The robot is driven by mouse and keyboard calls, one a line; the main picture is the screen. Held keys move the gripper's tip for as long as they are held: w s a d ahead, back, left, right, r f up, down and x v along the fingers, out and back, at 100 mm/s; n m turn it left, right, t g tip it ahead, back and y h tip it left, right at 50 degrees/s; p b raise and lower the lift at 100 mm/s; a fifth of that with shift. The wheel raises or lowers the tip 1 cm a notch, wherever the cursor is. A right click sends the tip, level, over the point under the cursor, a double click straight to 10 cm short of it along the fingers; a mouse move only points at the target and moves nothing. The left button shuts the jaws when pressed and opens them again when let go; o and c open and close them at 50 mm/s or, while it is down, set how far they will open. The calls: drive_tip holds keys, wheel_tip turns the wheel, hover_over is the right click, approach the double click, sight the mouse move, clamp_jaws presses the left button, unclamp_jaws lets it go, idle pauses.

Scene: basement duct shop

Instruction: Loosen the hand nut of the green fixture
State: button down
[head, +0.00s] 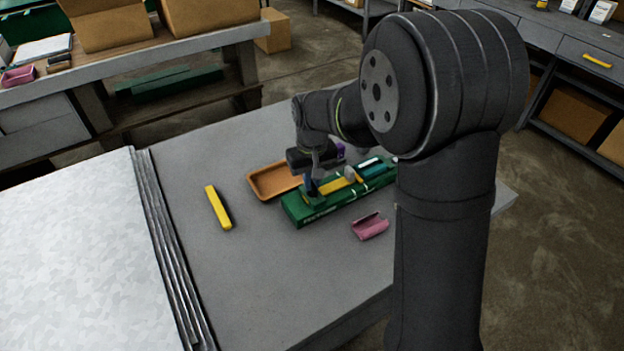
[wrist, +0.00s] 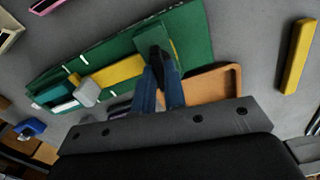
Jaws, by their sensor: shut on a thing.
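The green fixture (head: 320,208) lies on the grey bench as a long low block. A yellow bar (head: 336,186), a grey knob (head: 349,173) and a teal piece (head: 370,163) are on its top. The fixture also fills the upper left of the wrist view (wrist: 196,34). My gripper (wrist: 158,70) points down at the fixture's end with the raised green block (wrist: 150,32). Its blue fingers are close together, shut on a small dark part taken as the hand nut (wrist: 154,56). The fingers hide most of that nut.
An orange tray (head: 254,186) lies close behind the fixture. A pink holder (head: 370,228) lies in front of it. A loose yellow bar (head: 217,207) lies to the left, with stacked sheet metal (head: 80,240) beyond. The bench between is bare.

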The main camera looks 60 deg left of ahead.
drive_tip(key=shift+n, duration=0.9)
drive_tip(key=c, duration=1.5)
unclamp_jaws()
drive_tip(key=shift+r, duration=0.1)
wheel_tip(320, 180, up, 17)
drive_tip(key=shift+r, duration=0.15)
wheel_tip(320, 180, down, 18)
drive_tip(key=shift+r, duration=0.2)
